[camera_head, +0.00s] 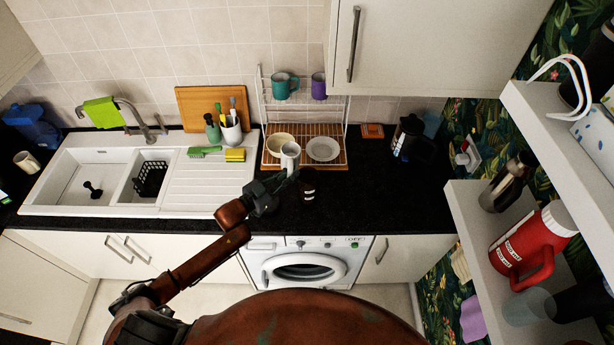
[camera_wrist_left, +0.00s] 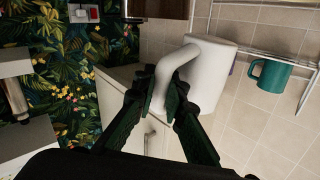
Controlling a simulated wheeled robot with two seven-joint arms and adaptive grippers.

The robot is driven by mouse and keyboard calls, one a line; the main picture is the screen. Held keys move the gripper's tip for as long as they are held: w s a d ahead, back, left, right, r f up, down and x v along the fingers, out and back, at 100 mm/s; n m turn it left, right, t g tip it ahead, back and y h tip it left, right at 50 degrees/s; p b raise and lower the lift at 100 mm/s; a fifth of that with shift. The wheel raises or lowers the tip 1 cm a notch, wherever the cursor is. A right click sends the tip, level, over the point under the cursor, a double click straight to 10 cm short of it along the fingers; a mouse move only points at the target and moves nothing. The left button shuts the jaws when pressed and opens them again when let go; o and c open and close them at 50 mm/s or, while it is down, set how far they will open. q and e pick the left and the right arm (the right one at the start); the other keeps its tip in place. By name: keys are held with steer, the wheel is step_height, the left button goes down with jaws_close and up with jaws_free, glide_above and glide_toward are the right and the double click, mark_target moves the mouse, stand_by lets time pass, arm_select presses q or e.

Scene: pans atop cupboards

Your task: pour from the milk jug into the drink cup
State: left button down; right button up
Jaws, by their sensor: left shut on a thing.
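The white milk jug (camera_head: 290,154) is held in front of the dish rack and looks close to upright in the head view. In the left wrist view the white jug (camera_wrist_left: 212,72) fills the upper middle, its handle between the dark fingers. My left gripper (camera_head: 285,180) is shut on that handle; its fingers (camera_wrist_left: 171,100) show close up. A small dark cup (camera_head: 308,186) with pale bands, seemingly the drink cup, is just right of the gripper, partly hidden by it. I cannot tell whether they touch. My right gripper is not in view.
A dish rack (camera_head: 262,98) with mugs and a plate (camera_head: 323,149) stands behind the jug. A black coffee maker (camera_head: 410,138) is to the right, the sink (camera_head: 85,180) to the left. The black counter (camera_head: 375,200) is clear at front right. Shelves (camera_head: 470,215) project at far right.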

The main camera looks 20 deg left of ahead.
mark_target(290, 167)
arm_select(q)
steer(key=shift+d+r, duration=0.15)
steer(key=shift+r, duration=0.45)
steer(key=shift+r+n+t+p, duration=0.35)
steer(key=shift+r+p, duration=0.6)
steer(key=shift+r, duration=0.35)
steer(key=shift+f, duration=0.1)
